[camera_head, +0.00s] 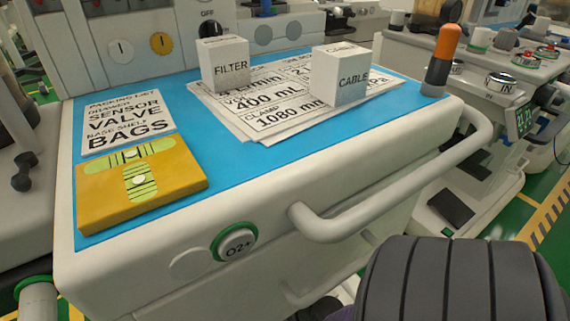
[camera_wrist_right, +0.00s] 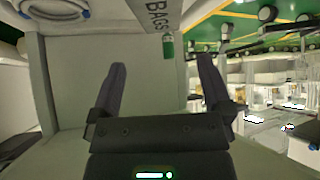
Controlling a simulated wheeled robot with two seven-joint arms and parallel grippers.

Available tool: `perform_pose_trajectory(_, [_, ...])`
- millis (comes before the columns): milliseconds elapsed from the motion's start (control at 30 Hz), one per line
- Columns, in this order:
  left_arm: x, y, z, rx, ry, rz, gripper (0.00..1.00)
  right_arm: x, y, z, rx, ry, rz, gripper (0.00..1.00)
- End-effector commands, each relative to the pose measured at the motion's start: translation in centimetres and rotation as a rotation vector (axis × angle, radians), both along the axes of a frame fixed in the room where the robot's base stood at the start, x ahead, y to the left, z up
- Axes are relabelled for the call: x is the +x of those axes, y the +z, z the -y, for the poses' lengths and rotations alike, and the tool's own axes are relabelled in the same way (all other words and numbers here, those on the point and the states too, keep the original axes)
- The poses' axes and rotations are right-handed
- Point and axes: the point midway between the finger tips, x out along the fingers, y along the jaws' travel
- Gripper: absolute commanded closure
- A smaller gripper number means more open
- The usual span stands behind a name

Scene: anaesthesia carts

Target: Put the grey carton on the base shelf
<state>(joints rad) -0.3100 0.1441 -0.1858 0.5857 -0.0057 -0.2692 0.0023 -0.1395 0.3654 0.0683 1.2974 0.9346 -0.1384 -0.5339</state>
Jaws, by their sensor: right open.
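No grey carton is identifiable in the head view. The cart's base shelf is hidden there below the cart body (camera_head: 150,285). My left gripper is not in view.
The cart's blue top (camera_head: 245,190) holds a FILTER box (camera_head: 228,65), a CABLE box (camera_head: 340,75), printed sheets, a yellow case (camera_head: 140,185) and an orange-tipped cylinder (camera_head: 443,60). A pale handrail (camera_head: 400,195) projects from the front. Another cart stands at the right.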

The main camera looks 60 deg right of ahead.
Motion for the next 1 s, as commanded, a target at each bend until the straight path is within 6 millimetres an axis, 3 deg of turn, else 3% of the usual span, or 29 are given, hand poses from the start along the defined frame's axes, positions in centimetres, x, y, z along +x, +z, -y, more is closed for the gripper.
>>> perform_pose_trajectory(33, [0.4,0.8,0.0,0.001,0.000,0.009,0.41,-0.3,1.1,0.0,0.000,0.001,0.005,0.00])
perform_pose_trajectory(200, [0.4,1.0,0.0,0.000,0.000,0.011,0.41,-1.0,1.3,-0.1,0.000,0.000,0.003,0.00])
perform_pose_trajectory(267, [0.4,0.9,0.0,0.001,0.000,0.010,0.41,-1.2,1.1,-0.1,0.000,0.001,-0.004,0.00])
perform_pose_trajectory(333, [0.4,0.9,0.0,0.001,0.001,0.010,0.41,-3.0,-0.5,-0.6,-0.001,0.006,-0.065,0.00])
perform_pose_trajectory(367, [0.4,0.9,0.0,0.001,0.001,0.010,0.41,-4.6,-1.7,-1.0,-0.003,0.013,-0.119,0.00])
perform_pose_trajectory(433, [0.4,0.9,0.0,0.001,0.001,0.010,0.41,-10.3,-5.3,-2.5,-0.010,0.041,-0.297,0.00])
perform_pose_trajectory(500, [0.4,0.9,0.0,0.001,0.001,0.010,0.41,-17.6,-8.3,-4.3,-0.019,0.085,-0.506,0.00])
perform_pose_trajectory(600, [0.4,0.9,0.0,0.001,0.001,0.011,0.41,-27.6,-10.1,-6.7,-0.037,0.166,-0.777,0.00])
perform_pose_trajectory(700, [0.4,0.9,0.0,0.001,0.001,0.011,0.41,-34.9,-9.9,-8.3,-0.057,0.244,-0.971,0.00])
perform_pose_trajectory(833, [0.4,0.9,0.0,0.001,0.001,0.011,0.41,-39.1,-9.2,-9.0,-0.075,0.300,-1.083,0.00])
perform_pose_trajectory(1000, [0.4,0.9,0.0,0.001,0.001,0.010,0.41,-39.4,-9.1,-9.1,-0.078,0.306,-1.092,0.00])
